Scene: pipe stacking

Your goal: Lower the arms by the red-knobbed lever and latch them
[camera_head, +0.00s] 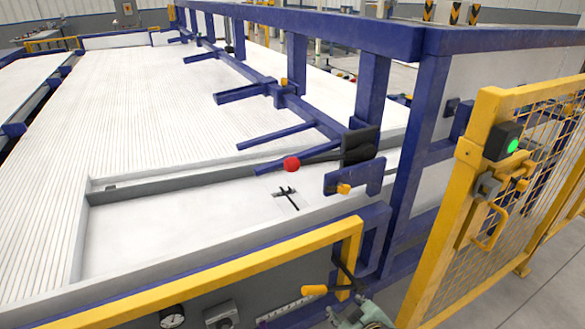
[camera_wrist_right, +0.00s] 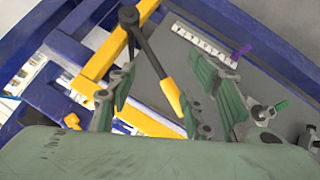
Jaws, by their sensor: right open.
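The red knob (camera_head: 291,164) sits on the end of a dark lever (camera_head: 322,156), which points left from a black hub (camera_head: 360,146). Several blue arms (camera_head: 275,137) extend left from a long blue bar over the white bed. A blue plate with a short yellow-orange grip (camera_head: 344,188) stands just below the hub. My right gripper (camera_head: 345,309) is low at the front, well below the red knob, open. In the right wrist view, a yellow handle (camera_wrist_right: 171,96) on a black rod lies between its open fingers (camera_wrist_right: 172,78). My left gripper is not seen.
A yellow rail (camera_head: 230,265) crosses the front, with a gauge (camera_head: 172,317) below it. A blue post (camera_head: 417,140) and a yellow mesh gate (camera_head: 480,180) with a green light bound the right side. The slatted white bed (camera_head: 130,100) is clear.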

